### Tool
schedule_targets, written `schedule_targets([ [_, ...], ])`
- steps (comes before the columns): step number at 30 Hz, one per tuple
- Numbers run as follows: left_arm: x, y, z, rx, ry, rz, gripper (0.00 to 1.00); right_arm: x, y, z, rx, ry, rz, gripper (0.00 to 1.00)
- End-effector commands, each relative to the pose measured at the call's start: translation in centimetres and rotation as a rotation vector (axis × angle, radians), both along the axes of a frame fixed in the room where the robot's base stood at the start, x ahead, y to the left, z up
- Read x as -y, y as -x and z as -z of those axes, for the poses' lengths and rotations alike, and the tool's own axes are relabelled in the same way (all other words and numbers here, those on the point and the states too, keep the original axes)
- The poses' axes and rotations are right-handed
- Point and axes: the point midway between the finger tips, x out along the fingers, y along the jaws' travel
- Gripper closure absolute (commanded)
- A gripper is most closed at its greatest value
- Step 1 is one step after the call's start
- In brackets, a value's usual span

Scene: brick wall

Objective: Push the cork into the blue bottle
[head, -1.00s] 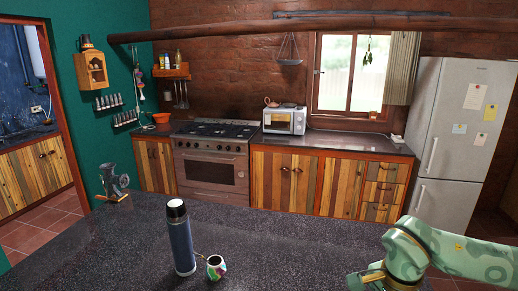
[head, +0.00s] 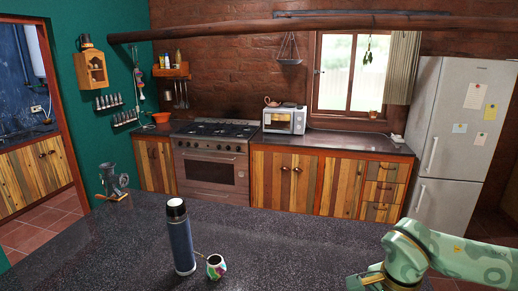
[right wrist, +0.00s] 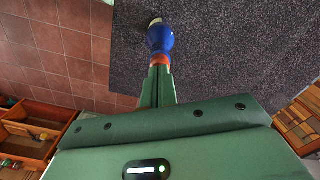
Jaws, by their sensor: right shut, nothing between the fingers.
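In the right wrist view, a bright blue rounded thing (right wrist: 160,38), which looks like the blue bottle, is just beyond the fingertips of my right gripper (right wrist: 160,70). A small pale spot, perhaps the cork (right wrist: 155,20), shows at its far end. An orange band lies between the blue part and the fingers; I cannot tell whether they touch. The right gripper is shut and holds nothing. In the head view my right arm (head: 415,250) enters at the lower right, and its gripper is largely cut off by the bottom edge. My left gripper is not in view.
A dark blue flask (head: 181,238) and a colourful cup (head: 215,266) stand on the dark speckled counter (head: 290,240). A metal grinder (head: 113,182) is at its left end. The counter between the cup and my right arm is clear.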

Motion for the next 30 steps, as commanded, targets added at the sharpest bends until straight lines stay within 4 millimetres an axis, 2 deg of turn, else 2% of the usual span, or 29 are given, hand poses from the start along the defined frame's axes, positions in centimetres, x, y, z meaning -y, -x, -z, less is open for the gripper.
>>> schedule_targets([
  [21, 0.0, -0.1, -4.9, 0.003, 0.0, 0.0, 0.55, 0.0, 0.0, -5.5, 0.001, 0.0, 0.0, 1.0],
  [30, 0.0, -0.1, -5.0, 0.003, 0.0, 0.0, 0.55, 0.0, 0.0, -5.6, 0.001, 0.0, 0.0, 1.0],
])
